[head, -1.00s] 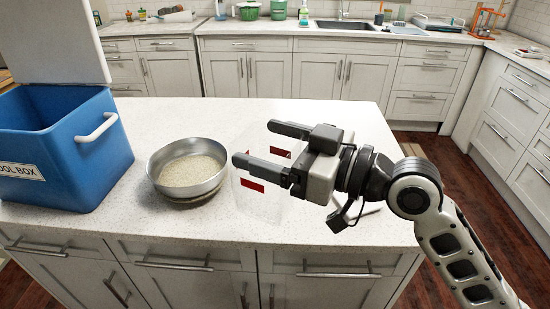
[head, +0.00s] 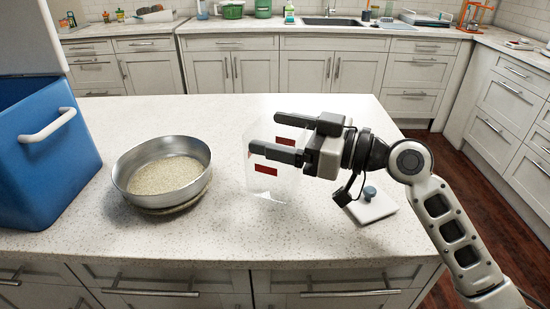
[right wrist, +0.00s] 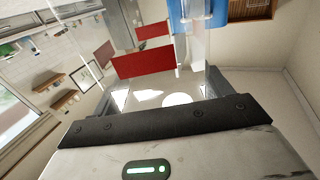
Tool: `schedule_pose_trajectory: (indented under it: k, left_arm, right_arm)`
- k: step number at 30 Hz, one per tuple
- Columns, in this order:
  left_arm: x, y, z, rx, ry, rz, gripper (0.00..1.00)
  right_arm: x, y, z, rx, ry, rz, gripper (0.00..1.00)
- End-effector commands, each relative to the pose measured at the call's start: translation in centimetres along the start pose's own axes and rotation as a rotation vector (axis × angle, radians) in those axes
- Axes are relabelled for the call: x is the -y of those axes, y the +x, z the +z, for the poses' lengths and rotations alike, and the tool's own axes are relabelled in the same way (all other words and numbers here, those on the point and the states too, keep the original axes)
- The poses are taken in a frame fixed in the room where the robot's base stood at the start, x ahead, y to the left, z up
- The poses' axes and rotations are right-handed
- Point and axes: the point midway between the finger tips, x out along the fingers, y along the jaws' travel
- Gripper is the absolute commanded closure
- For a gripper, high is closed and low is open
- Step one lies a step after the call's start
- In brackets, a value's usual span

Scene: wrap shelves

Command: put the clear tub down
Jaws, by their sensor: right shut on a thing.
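The clear tub (head: 273,184) is a see-through box with red patches, over the island counter in the head view. My right gripper (head: 264,133) is shut on the tub, its two fingers along the tub's upper part. I cannot tell whether the tub's bottom touches the counter or hangs just above it. In the right wrist view the tub's red patches (right wrist: 143,64) show close up, and its walls are hard to make out. My left gripper is not in view.
A metal pan of grains (head: 162,170) stands left of the tub on a round mat. A blue tool box (head: 45,150) is at the far left. A white lid with a knob (head: 376,207) lies right of the tub. The counter (head: 230,225) in front is clear.

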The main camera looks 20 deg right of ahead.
Motion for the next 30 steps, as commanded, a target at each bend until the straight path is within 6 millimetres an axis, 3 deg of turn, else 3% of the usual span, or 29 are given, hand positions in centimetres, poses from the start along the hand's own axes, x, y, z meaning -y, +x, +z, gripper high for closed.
schedule_pose_trajectory:
  k: [9,21,22,24,30]
  left_arm:
    - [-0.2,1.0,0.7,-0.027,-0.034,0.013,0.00]
    - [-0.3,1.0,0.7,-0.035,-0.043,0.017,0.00]
    - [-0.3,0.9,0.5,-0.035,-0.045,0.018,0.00]
    - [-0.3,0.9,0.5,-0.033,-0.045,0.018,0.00]
    - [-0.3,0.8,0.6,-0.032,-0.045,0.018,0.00]
  right_arm:
    - [-0.6,-0.5,3.8,-0.001,0.004,0.010,0.89]
    - [-0.7,-0.6,4.3,-0.001,-0.001,0.011,0.89]
    - [-0.7,-0.6,4.3,0.000,0.000,0.011,0.17]
    - [-0.7,-0.6,4.2,0.000,0.000,0.011,0.00]
    - [-0.7,-0.6,4.2,0.000,0.001,0.011,0.00]
